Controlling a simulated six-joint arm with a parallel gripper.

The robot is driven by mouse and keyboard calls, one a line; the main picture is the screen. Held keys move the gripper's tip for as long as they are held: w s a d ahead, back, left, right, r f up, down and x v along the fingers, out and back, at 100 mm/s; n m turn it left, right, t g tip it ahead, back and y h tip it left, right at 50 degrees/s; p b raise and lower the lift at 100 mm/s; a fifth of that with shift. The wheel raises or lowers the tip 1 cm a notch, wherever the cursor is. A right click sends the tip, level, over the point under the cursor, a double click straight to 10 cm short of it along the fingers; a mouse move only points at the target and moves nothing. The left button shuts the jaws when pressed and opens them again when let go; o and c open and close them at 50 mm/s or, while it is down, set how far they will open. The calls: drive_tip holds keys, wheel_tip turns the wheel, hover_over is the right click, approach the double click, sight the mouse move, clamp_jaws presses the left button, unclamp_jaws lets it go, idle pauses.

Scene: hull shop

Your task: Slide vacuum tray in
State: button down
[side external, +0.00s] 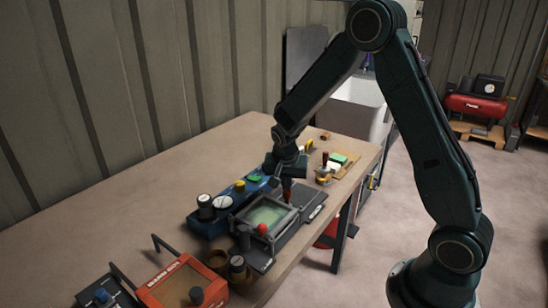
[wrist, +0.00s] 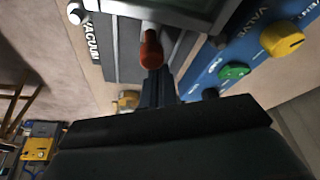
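The vacuum tray (side external: 311,207) is a dark flat plate with a light label, under and beside a framed unit with a greenish window (side external: 266,214). In the wrist view a grey plate lettered VACUUM (wrist: 89,62) lies beside the frame. A red-orange handle (wrist: 151,48) stands out from the frame area. My gripper (side external: 287,181) points down at the tray's far end, right over a red part. In the wrist view my narrow fingers (wrist: 158,85) lie close together at the handle's end. I cannot tell whether they grip it.
A blue valve panel (side external: 228,203) with a yellow knob (wrist: 283,40) and a green knob (wrist: 235,71) runs alongside the tray. An orange box (side external: 170,285) stands at the front. Small tools (side external: 330,165) lie at the far right. The table's left part is clear.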

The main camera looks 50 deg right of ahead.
drive_tip(key=shift+a+f, duration=0.1)
drive_tip(key=shift+a, duration=0.2)
drive_tip(key=shift+w+d, duration=0.25)
drive_tip(key=shift+d, duration=0.4)
drive_tip(key=d, duration=0.1)
drive_tip(key=w+d, duration=0.1)
drive_tip(key=d, duration=0.1)
drive_tip(key=shift+w, duration=0.15)
drive_tip(key=v, duration=1)
drive_tip(key=shift+r, duration=0.2)
